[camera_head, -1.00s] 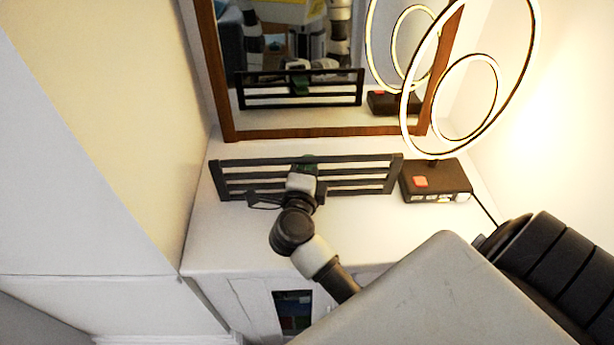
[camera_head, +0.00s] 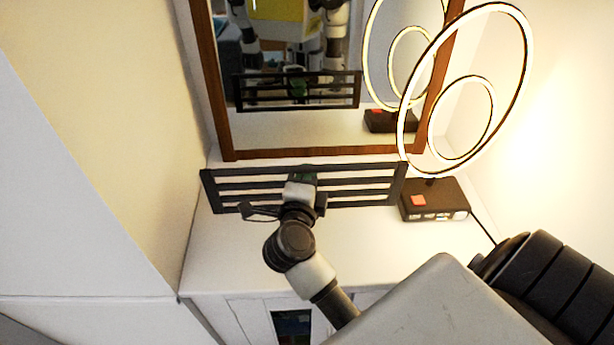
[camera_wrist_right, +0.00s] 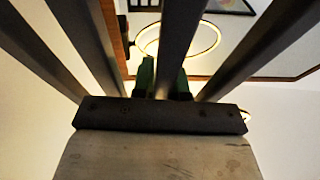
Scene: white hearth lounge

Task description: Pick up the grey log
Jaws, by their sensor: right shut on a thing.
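No separate round log shows. What I see is a dark grey slatted piece (camera_head: 365,184), like a long rack of parallel bars, upright in front of the mirror. My right gripper (camera_head: 302,178) is shut on it near its middle. In the right wrist view, the green fingertips (camera_wrist_right: 161,80) sit either side of one grey bar (camera_wrist_right: 177,45), with other bars running past on both sides. The piece appears raised a little above the white top; its lower edge is partly hidden by my wrist. My left gripper is not in view.
A wood-framed mirror (camera_head: 226,100) stands close behind the piece. A ring lamp (camera_head: 524,60) on a dark base (camera_head: 435,212) stands close to its right end. A pale wall is to the left. The white top (camera_head: 380,240) is clear in front.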

